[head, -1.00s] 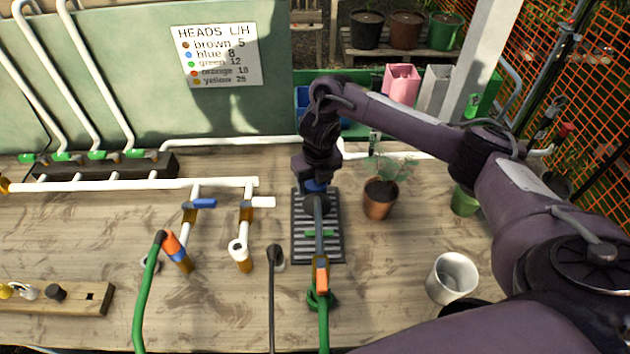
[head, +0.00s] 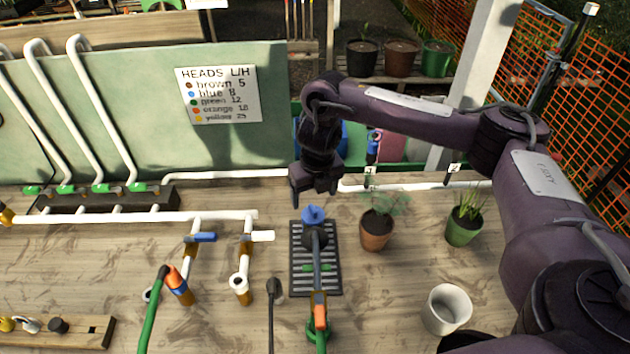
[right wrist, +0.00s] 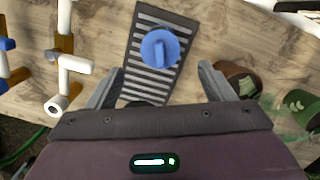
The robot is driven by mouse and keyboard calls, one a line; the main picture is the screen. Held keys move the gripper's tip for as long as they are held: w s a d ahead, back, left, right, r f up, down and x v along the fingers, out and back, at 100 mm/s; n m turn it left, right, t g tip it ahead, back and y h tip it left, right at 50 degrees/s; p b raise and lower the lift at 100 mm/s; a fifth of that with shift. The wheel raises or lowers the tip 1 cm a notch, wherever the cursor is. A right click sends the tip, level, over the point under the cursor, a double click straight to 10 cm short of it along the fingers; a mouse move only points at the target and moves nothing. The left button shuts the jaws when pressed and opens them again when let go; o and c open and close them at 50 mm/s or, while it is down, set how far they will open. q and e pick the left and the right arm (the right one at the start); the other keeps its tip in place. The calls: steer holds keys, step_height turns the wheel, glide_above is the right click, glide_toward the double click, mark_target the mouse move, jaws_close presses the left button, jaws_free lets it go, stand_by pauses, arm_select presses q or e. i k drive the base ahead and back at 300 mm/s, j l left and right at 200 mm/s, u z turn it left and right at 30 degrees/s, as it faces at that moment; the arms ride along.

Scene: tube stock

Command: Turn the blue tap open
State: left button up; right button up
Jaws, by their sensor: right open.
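The blue tap (head: 201,237) is a blue lever handle on a short branch of the white pipe, left of centre in the head view. Its lever lies sideways, across the branch. It shows partly at the left edge of the right wrist view (right wrist: 5,44). My right gripper (head: 315,192) is open and empty, above and behind a round blue head (head: 313,215) on a dark fitting over the slatted tray (head: 330,280). In the wrist view the blue head (right wrist: 160,48) lies ahead, between the open fingers and apart from them. My left gripper is not in view.
A white-handled tap (head: 262,236) stands right of the blue one. An orange-and-blue fitting with a green hose (head: 178,284) stands in front. Potted plants (head: 376,230) and a white cup (head: 446,308) stand right of the tray. A sign board (head: 218,95) stands behind.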

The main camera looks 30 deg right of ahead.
mark_target(198, 238)
steer(key=k+j, duration=0.1)
steer(key=j, duration=0.35)
steer(key=k+j, duration=0.1)
steer(key=j, duration=0.4)
steer(key=k+j, duration=0.1)
steer(key=j, duration=0.35)
steer(key=k+j, duration=0.1)
steer(key=j, duration=0.4)
steer(key=k+j, duration=0.15)
steer(key=j, duration=0.3)
steer(key=k+j, duration=0.1)
steer(key=j, duration=0.4)
